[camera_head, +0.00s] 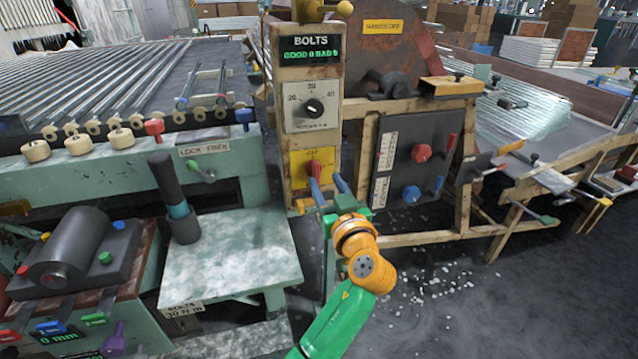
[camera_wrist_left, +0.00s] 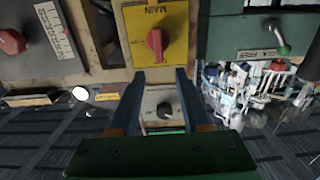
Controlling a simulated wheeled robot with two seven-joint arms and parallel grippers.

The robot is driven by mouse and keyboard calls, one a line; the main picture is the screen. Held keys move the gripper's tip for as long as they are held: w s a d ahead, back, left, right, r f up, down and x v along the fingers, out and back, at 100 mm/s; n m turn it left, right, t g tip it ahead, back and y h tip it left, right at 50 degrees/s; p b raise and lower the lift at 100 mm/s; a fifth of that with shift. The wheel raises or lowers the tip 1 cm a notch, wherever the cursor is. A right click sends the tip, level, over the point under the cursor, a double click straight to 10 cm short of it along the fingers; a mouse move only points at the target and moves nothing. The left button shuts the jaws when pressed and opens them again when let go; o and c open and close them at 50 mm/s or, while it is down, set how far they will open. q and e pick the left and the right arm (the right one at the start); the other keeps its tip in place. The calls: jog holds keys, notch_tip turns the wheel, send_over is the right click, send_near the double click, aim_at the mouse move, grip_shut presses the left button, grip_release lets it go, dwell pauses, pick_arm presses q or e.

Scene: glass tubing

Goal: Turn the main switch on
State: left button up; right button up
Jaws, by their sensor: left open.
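The main switch is a red knob (camera_head: 314,168) on a yellow plate (camera_head: 297,168), low on the narrow beige control post. In the left wrist view, the red knob (camera_wrist_left: 156,43) sits on the yellow plate (camera_wrist_left: 178,25), whose word MAIN appears upside down. My left gripper (camera_head: 328,187) has blue fingers and is just below the knob in the head view. In the left wrist view its open fingers (camera_wrist_left: 161,74) have empty space between them, and the knob is beyond their tips. Whether a finger touches the plate cannot be told. My right gripper is not in view.
Above the switch are a dial (camera_head: 313,107) and a green BOLTS display (camera_head: 311,55). A dark panel (camera_head: 397,150) with red and blue knobs stands to the right. A green-topped table (camera_head: 235,255) is on the left. White bits lie on the open floor at the right.

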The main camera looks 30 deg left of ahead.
aim_at(317, 167)
pick_arm(q)
jog(key=p+x, duration=0.1)
jog(key=x, duration=0.5)
jog(key=shift+w+a, duration=0.2)
grip_shut()
